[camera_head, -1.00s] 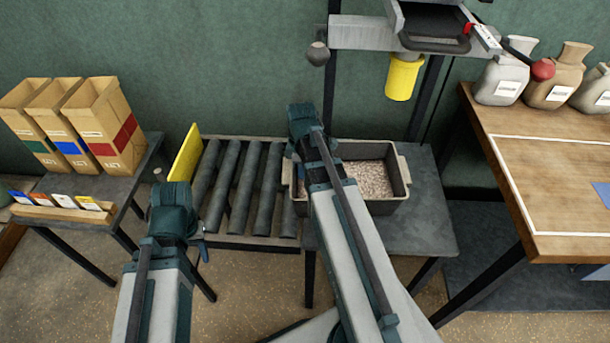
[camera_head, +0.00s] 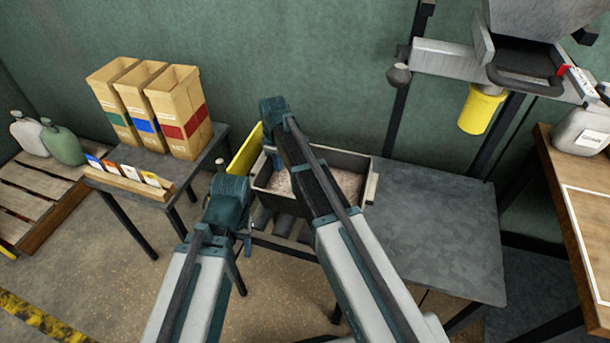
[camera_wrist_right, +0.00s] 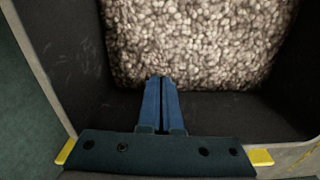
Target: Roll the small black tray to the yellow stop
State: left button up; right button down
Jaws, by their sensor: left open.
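The small black tray (camera_head: 350,161), filled with pale grain, sits upright on the rollers (camera_head: 287,228) at their left end. The yellow stop (camera_head: 246,150) stands right at the tray's left side; I cannot tell whether they touch. My right gripper (camera_head: 274,160) reaches down into the tray near its left end. In the right wrist view, its blue fingers (camera_wrist_right: 160,82) are together, inside the tray by a dark wall, with grain beyond their tips. My right arm hides part of the tray. My left gripper (camera_head: 248,242) is open and empty, in front of the rollers' left end.
The grey table (camera_head: 430,220) right of the rollers is bare. Paper bags (camera_head: 180,115) and a card rack (camera_head: 130,181) stand on a side table at left. A hopper with a yellow spout (camera_head: 481,110) hangs at upper right. A wooden bench (camera_head: 590,235) is at far right.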

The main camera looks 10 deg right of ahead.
jog(key=w+a, duration=0.1)
jog(key=a, duration=0.1)
jog(key=w+a, duration=0.3)
jog(key=a, duration=0.1)
jog(key=shift+w+a, duration=0.2)
jog(key=shift+w, duration=0.1)
jog(key=shift+r, duration=0.15)
notch_tip(320, 180, up, 14)
jog(key=p, duration=1.3)
jog(key=shift+f+p, duration=0.25)
jog(key=shift+p, duration=0.15)
